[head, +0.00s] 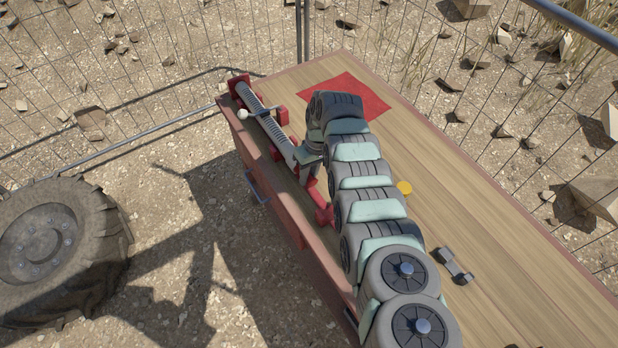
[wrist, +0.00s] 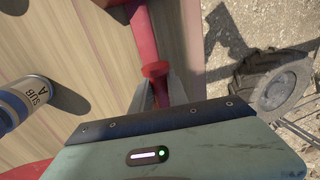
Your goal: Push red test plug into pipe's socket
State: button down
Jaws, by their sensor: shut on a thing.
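My gripper (wrist: 160,90) is shut on the red test plug (wrist: 155,70), whose round flange shows between the two grey fingers in the wrist view. In the head view my gripper (head: 306,165) is low over the left side of the bench, and red parts (head: 316,195) show just in front of it. The grey ribbed pipe (head: 265,117) lies along the bench's left edge in red supports, its near end beside my gripper. The pipe's socket is hidden by my gripper and wrist, so I cannot tell whether the plug touches it.
The wooden bench (head: 440,205) carries a red square (head: 372,98), a yellow disc (head: 404,187) and a grey dumbbell-shaped part (head: 455,265). A blue-and-white can marked SUB A (wrist: 32,97) stands near my gripper. A lever with a white knob (head: 243,115) sticks out by the pipe. The bench's right side has free room.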

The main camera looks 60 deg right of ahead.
jog(key=c, duration=1.2)
grip_release()
notch_tip(320, 180, up, 11)
jog(key=s+d+p, duration=0.1)
jog(key=d, duration=0.1)
jog(key=shift+f, duration=0.15)
